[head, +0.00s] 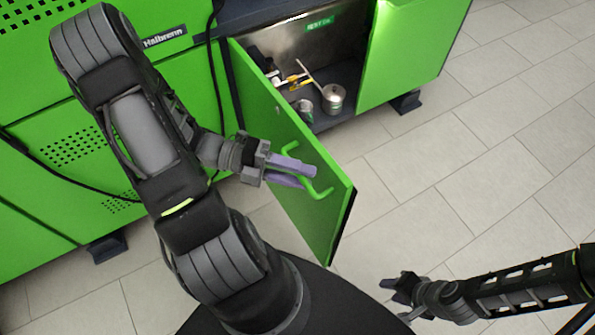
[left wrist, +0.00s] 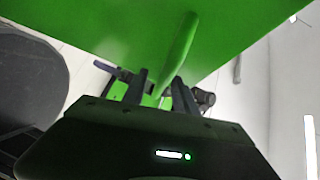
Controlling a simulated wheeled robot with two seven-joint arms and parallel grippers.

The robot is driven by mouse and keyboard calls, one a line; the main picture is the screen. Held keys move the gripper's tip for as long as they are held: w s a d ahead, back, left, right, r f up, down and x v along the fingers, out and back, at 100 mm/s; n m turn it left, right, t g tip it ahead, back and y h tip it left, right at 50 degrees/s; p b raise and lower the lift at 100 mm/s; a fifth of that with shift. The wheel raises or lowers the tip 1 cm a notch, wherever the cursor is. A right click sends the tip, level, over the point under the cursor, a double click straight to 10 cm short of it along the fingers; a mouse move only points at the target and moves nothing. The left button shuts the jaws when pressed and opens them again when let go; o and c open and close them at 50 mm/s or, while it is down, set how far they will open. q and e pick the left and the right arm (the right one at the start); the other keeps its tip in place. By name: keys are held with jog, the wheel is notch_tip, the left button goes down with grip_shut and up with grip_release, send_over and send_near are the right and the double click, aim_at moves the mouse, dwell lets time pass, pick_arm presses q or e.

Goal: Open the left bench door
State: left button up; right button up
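The left bench door (head: 262,112) is green and stands swung out from the bench, with the cabinet interior showing behind it. Its green bar handle (head: 322,192) is on the outer face near the free edge. My left gripper (head: 299,174) is at the handle. In the left wrist view, the handle (left wrist: 176,52) runs between the two fingers (left wrist: 160,90). A gap shows on one side of the bar, so the fingers look open around it. My right gripper (head: 392,298) is low at the right, over the floor, apart from the bench, and looks open and empty.
The right bench door (head: 412,45) also stands open. Inside the cabinet are a metal pot (head: 333,98), a smaller can (head: 303,108) and a yellow-handled fitting (head: 296,81). A dark cable (head: 213,80) hangs down the bench front. The tiled floor (head: 470,190) at the right is clear.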

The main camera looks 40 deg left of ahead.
pick_arm(q)
jog(key=shift+s+a, duration=0.15)
jog(key=shift+a, duration=0.3)
jog(key=p+v, duration=0.4)
jog(key=v, duration=0.3)
dwell(0.4)
